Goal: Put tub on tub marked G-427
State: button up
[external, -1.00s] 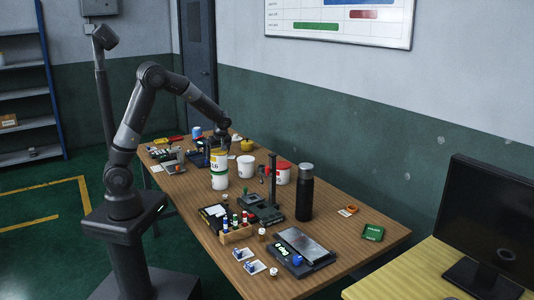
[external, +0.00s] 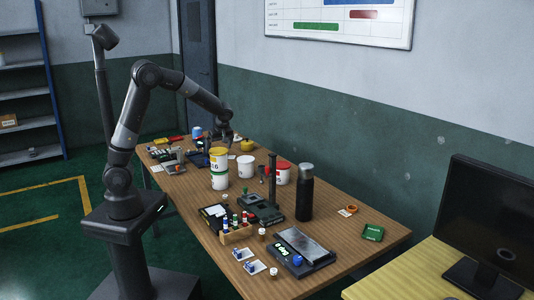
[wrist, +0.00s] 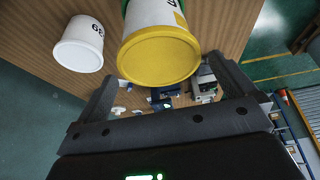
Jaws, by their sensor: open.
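A white tub with a yellow lid (external: 218,159) stands upright on a white tub with a green band (external: 220,181), forming a stack on the wooden table. Its label is only partly readable. The yellow lid (wrist: 158,55) fills the upper middle of the wrist view, and a green edge shows behind it. My gripper (wrist: 162,72) is open and empty, its fingers apart on either side below the lid, not gripping it. In the external view my gripper (external: 219,139) is just behind and above the stack.
A red-lidded tub (external: 280,173), a stand (external: 271,185) and a dark bottle (external: 305,192) are nearby. A scale (external: 303,250) and vial rack (external: 236,233) are in front.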

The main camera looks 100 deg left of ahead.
jog(key=v, duration=0.7)
jog(key=shift+r, duration=0.25)
jog(key=shift+w+d, duration=0.1)
jog(key=shift+d, duration=0.05)
jog(key=w+d+r+m+t+h, duration=0.1)
jog(key=d+r+m+t, duration=0.2)
jog(key=d+m, duration=0.6)
jog(key=d+r+m+t, duration=0.25)
jog(key=d+m, duration=0.25)
jog(key=d, duration=0.9)
jog(key=s+d+m+t+h, duration=0.1)
jog(key=s+d+m, duration=0.3)
jog(key=d+m, duration=0.2)
jog(key=s+d+m+t+h, duration=0.1)
jog(key=s+d+m+t, duration=0.1)
jog(key=s+d+m, duration=0.2)
jog(key=d+m, duration=0.3)
jog(key=d, duration=0.3)
jog(key=shift+r, duration=0.25)
jog(key=shift+d, duration=0.1)
